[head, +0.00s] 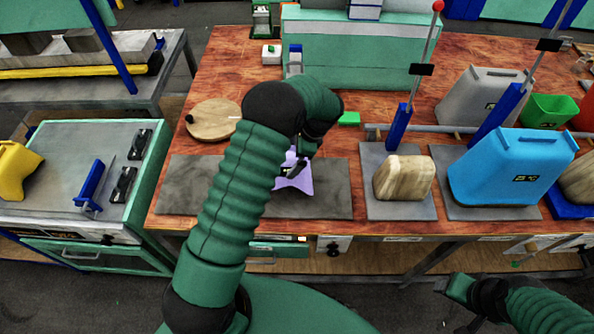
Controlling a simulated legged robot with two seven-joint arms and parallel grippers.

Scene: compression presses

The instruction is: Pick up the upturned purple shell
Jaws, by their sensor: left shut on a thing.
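The purple shell (297,181) is over the dark grey mat in the middle of the wooden table, partly hidden by my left arm and gripper. My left gripper (292,168) reaches down to it and is shut on it. I cannot tell whether the shell touches the mat. My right gripper (458,308) is low at the bottom right, away from the table top; its fingers are too unclear to tell open from shut.
The grey mat (190,185) lies under the shell. To the right stand a wooden block (403,178), a blue container (505,165) and a grey container (475,97), with lever handles (400,125) beside them. A round wooden board (213,119) lies behind left.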

